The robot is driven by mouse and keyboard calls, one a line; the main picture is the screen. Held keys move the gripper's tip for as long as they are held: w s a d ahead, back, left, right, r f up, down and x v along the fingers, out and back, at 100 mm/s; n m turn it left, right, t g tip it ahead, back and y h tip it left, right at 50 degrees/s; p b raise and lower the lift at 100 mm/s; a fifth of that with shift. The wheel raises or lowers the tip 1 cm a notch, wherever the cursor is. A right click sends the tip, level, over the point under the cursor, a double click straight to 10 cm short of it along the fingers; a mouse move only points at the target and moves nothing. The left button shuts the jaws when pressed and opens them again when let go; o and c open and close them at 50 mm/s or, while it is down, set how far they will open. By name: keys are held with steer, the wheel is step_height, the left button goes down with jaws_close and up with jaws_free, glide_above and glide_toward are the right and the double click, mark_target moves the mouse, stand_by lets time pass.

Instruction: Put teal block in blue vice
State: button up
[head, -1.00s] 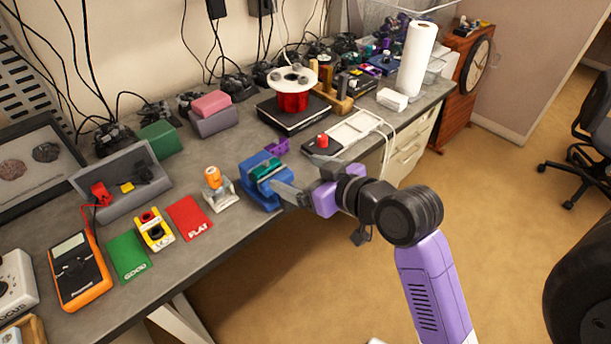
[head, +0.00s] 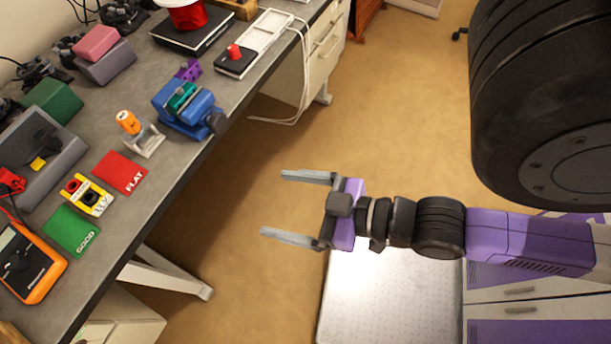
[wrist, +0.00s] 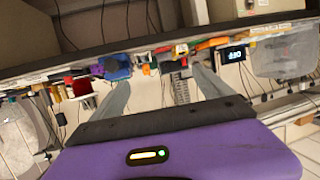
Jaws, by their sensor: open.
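The blue vice (head: 187,108) stands at the right-hand front edge of the grey bench in the head view. The teal block (head: 181,97) sits in the top of the vice, between its jaws as far as I can see. The vice also shows small in the wrist view (wrist: 117,67). My gripper (head: 285,206) is open and empty. It hangs over the floor, clear of the bench, to the right of and nearer than the vice. Its two fingers point left in the head view.
An orange-topped clear holder (head: 140,133) stands left of the vice, and a small purple block (head: 188,69) lies behind it. A red FLAT card (head: 120,172) and green GOOD card (head: 72,231) lie along the edge. A black box with red button (head: 236,60) is to the right.

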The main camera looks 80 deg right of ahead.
steer(key=shift+n+y, duration=0.5)
steer(key=shift+y, duration=0.1)
steer(key=s+a, duration=0.1)
steer(key=s, duration=0.1)
steer(key=s+a+r, duration=0.1)
steer(key=shift+s+a+r, duration=0.1)
steer(key=shift+s+r, duration=0.1)
steer(key=shift+s, duration=0.2)
